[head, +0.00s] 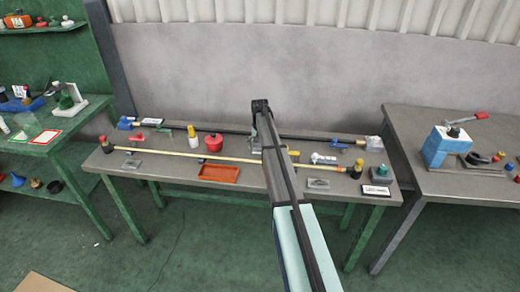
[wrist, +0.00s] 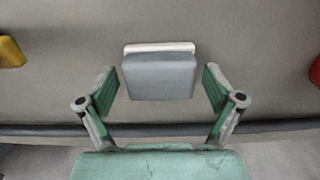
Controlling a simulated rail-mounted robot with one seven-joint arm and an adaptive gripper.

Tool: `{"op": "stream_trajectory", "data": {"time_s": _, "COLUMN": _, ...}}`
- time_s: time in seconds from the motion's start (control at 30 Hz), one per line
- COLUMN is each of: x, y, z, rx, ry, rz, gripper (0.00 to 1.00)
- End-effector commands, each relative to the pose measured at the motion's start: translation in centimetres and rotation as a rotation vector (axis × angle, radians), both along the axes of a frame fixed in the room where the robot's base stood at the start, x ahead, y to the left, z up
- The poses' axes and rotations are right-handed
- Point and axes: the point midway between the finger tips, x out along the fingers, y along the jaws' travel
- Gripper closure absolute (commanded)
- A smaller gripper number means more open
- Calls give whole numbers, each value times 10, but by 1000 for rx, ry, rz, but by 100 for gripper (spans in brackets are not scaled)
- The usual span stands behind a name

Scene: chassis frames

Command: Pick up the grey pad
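In the wrist view a grey pad (wrist: 159,77), a rounded block with a pale strip along its far edge, lies on the grey surface. My gripper (wrist: 160,86) is open, with one green-lined finger on each side of the pad. A gap shows between each finger and the pad, and the gripper holds nothing. In the head view my arm reaches over the middle of the workbench (head: 170,183). The arm hides what lies under the gripper there, so I cannot make out this pad in that view.
A red pot (head: 213,142), a yellow-capped bottle (head: 193,140) and an orange tray (head: 218,174) stand left of my arm. Yellow (wrist: 10,52) and red (wrist: 315,72) things edge the wrist view.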

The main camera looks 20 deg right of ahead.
Motion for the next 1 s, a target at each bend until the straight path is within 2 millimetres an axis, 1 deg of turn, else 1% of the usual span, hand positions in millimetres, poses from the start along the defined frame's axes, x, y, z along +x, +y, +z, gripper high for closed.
{"op": "stream_trajectory", "data": {"time_s": 0.03, "x": 0, "y": 0, "z": 0, "rx": 0, "ry": 0, "rz": 0, "gripper": 39}}
{"op": "stream_trajectory", "data": {"time_s": 0.07, "x": 0, "y": 0, "z": 0, "rx": 0, "ry": 0, "rz": 0, "gripper": 50}}
{"op": "stream_trajectory", "data": {"time_s": 0.1, "x": 0, "y": 0, "z": 0, "rx": 0, "ry": 0, "rz": 0, "gripper": 64}}
{"op": "stream_trajectory", "data": {"time_s": 0.13, "x": 0, "y": 0, "z": 0, "rx": 0, "ry": 0, "rz": 0, "gripper": 66}}
{"op": "stream_trajectory", "data": {"time_s": 0.47, "x": 0, "y": 0, "z": 0, "rx": 1, "ry": 1, "rz": 0, "gripper": 66}}
{"op": "stream_trajectory", "data": {"time_s": 0.67, "x": 0, "y": 0, "z": 7, "rx": 0, "ry": 0, "rz": 0, "gripper": 66}}
{"op": "stream_trajectory", "data": {"time_s": 0.77, "x": 0, "y": 0, "z": 16, "rx": -1, "ry": -1, "rz": 0, "gripper": 66}}
{"op": "stream_trajectory", "data": {"time_s": 0.87, "x": 0, "y": 0, "z": 30, "rx": -1, "ry": -1, "rz": 0, "gripper": 66}}
{"op": "stream_trajectory", "data": {"time_s": 1.0, "x": 0, "y": 0, "z": 59, "rx": -1, "ry": -3, "rz": 0, "gripper": 66}}
